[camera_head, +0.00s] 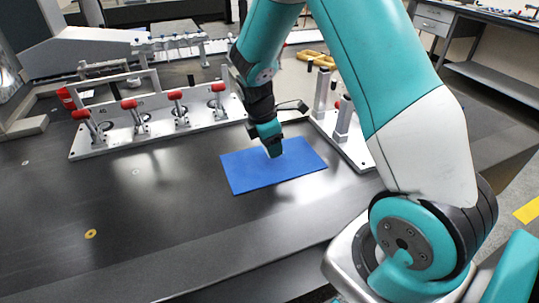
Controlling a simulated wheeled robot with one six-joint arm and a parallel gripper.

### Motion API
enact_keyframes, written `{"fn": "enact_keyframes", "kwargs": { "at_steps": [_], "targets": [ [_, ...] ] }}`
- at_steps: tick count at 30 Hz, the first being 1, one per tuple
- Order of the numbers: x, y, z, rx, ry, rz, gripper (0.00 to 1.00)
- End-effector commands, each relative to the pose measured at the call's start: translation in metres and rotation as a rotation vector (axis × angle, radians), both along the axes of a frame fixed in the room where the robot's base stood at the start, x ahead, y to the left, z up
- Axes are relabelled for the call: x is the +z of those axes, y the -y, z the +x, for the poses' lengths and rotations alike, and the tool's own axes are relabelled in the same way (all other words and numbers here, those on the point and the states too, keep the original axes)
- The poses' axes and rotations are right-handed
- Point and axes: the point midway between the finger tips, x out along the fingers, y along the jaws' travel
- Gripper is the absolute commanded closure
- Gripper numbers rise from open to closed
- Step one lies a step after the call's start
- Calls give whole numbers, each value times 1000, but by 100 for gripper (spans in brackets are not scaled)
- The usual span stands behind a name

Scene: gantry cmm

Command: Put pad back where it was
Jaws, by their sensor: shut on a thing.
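A flat blue rectangular pad (245,175) is on or just above the dark metal table, right of the middle. I cannot tell whether it touches the table. My gripper (273,153) points down onto the far middle part of the pad and is shut on it. The fingertips are small here, and their grip on the pad is partly hidden by the gripper body.
A fixture plate with red-handled clamps (150,125) stands behind and left of the pad. A second fixture with grey posts (342,135) is close on its right. The dark table (130,225) is clear at front left, apart from a small brass ring (91,234).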

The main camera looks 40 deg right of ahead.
Motion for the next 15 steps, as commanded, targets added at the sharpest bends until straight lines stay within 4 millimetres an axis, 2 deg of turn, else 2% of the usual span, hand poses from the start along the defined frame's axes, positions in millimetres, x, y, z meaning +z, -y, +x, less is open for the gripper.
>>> {"fn": "enact_keyframes", "kwargs": {
  "at_steps": [6, 15],
  "targets": [
    [-34, -1, 0, 2, -3, 0, 73],
    [-37, -1, 0, 2, 0, 0, 73]
  ]
}}
